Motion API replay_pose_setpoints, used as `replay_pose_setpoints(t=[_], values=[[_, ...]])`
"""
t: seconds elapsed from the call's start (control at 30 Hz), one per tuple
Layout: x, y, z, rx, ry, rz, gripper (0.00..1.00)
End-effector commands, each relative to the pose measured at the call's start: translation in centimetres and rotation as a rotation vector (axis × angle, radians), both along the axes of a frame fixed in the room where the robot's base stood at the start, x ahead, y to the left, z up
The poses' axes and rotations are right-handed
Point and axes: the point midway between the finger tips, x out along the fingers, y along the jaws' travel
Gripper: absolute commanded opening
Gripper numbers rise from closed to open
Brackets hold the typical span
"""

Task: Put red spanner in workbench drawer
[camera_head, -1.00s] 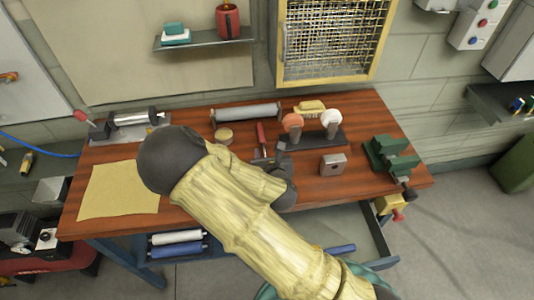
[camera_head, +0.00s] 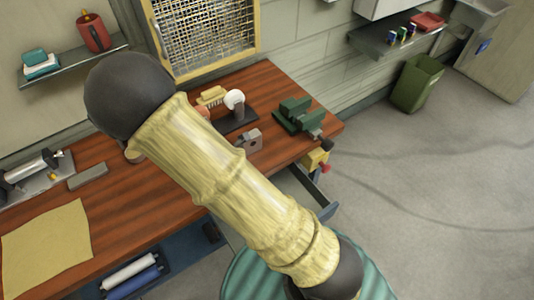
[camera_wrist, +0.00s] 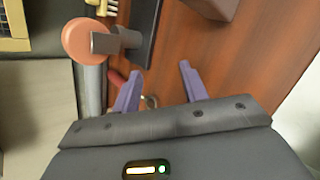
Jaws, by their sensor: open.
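The red spanner is mostly hidden. In the head view my arm covers the spanner and the gripper. The workbench (camera_head: 130,200) has a drawer (camera_head: 323,203) pulled out under its right side, partly hidden by my arm.
A grey block (camera_head: 250,139) and a green vice (camera_head: 298,115) stand on the bench's right. A yellow sheet (camera_head: 48,247) lies at left.

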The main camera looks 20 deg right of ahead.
Motion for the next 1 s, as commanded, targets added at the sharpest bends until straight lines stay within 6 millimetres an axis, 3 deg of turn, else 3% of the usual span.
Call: replay_pose_setpoints(t=[0.2, 0.5, 0.8, 1.0], values=[[-2.4, -3.8, 1.8, 0.399, 0.170, -0.483, 0.43], [-7.2, -7.5, 6.0, 0.827, 0.320, -1.139, 0.43], [-13.1, -10.6, 10.6, 1.088, 0.336, -1.758, 0.43], [-14.8, -11.0, 11.5, 1.124, 0.319, -1.913, 0.43]])
